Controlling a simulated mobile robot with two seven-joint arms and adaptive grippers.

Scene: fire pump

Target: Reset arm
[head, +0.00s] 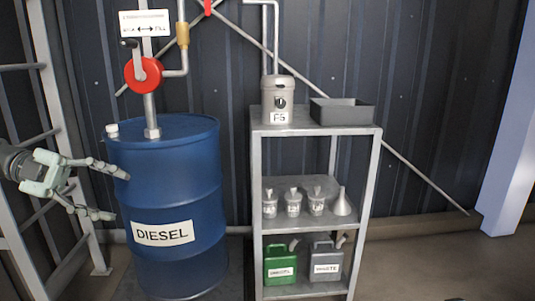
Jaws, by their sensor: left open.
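My left gripper (104,195) shows at the left of the head view, its arm coming in from the left edge. Its two fingers are spread and empty. It is in front of the left side of a blue drum (168,190) labelled DIESEL; I cannot tell if the upper finger touches the drum. A red hand pump (143,74) with a dark handle stands on a pipe rising from the drum's top. My right gripper is not in view.
A grey metal shelf (318,130) stands right of the drum, with a canister (277,99) and a grey tray (342,111) on top. Below are several small containers, a funnel (342,203), a green can (280,264) and a grey can (326,262). A ladder-like frame (55,110) stands at left.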

